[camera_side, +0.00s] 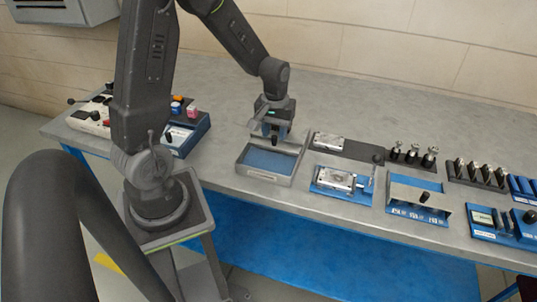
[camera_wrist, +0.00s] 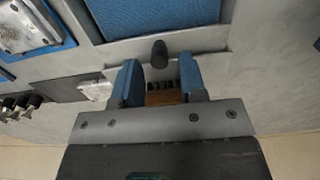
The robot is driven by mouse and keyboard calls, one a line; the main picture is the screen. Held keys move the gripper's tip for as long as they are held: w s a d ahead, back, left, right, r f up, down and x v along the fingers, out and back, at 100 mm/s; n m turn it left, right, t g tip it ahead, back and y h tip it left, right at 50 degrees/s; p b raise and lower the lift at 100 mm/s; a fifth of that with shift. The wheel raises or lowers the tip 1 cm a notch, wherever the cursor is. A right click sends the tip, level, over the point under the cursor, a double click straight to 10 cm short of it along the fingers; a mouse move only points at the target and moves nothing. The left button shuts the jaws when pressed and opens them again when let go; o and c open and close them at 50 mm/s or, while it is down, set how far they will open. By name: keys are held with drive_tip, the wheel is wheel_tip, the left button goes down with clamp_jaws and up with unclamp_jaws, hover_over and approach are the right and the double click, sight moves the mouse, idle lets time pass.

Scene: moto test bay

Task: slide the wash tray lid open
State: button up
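The wash tray (camera_side: 264,178) is a grey open-topped box with a blue interior, near the front edge of the bench. Its blue interior also shows at the top of the wrist view (camera_wrist: 150,16). The grey lid (camera_side: 291,148) lies at the tray's rear side, leaving the front part uncovered. A dark upright knob (camera_wrist: 159,54) stands on the lid. My gripper (camera_wrist: 163,78) is above the lid with its two blue fingers apart. The knob is just beyond the gap between the fingers in the wrist view; I cannot tell whether they touch it. In the side view my gripper (camera_side: 272,130) points down.
A blue fixture with a metal part (camera_side: 336,180) stands close to the tray's right.

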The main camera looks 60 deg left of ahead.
drive_tip(key=shift+r, duration=2.85)
drive_tip(key=shift+d+r, duration=0.1)
drive_tip(key=shift+r, duration=0.05)
drive_tip(key=s+d+r+m+t, duration=0.5)
drive_tip(key=s+d+r+m, duration=0.4)
drive_tip(key=s+d+r, duration=0.3)
drive_tip(key=d, duration=0.2)
drive_tip(key=shift+s+d+r+t, duration=0.25)
drive_tip(key=shift+d+t, duration=0.05)
drive_tip(key=shift+d, duration=0.1)
